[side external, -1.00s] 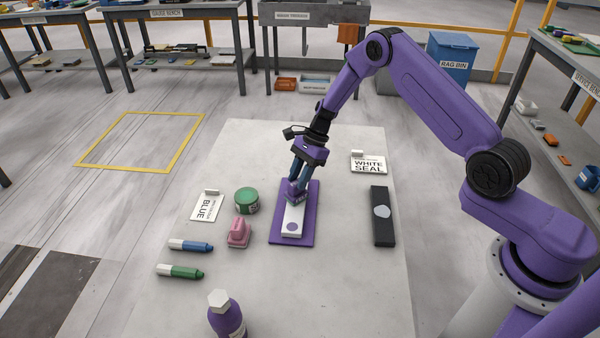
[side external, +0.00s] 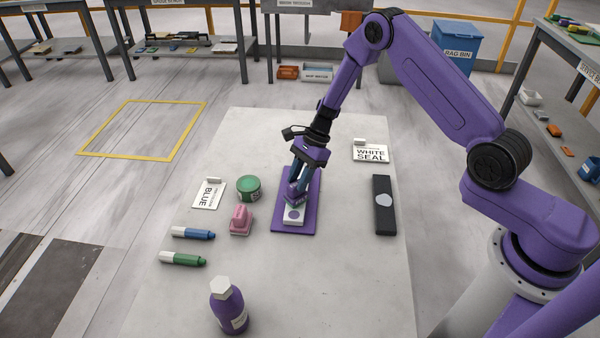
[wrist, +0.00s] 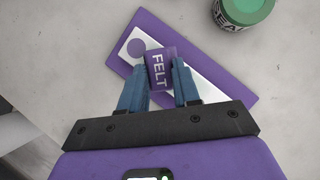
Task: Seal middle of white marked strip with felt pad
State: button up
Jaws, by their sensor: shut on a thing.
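My gripper (wrist: 160,88) is shut on the felt pad (wrist: 159,68), a small purple block lettered FELT. The pad is over the white strip (wrist: 208,78), close to the purple dot (wrist: 136,48) at one end; whether it touches the strip is unclear. The strip lies on a purple board (side external: 307,212). In the side view my gripper (side external: 297,192) points down and hides the strip's far part. A white card lettered WHITE SEAL (side external: 370,154) lies at the right and a card lettered BLUE (side external: 208,195) at the left.
A black bar with a pale spot (side external: 383,215) lies right of the board. A green tin (side external: 249,188), a pink block with a handle (side external: 241,220), blue (side external: 193,233) and green (side external: 183,259) markers and a purple bottle (side external: 229,308) stand or lie left. The slab's front right is clear.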

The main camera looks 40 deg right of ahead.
jog(key=shift+s+a, duration=0.45)
jog(key=shift+f, duration=0.1)
jog(key=shift+w+d+r, duration=0.2)
jog(key=shift+w+d, duration=1.9)
jog(key=shift+d, duration=0.05)
jog(key=shift+w+d+f, duration=0.15)
jog(key=shift+w+d, duration=0.9)
notch_tip(320, 180, up, 6)
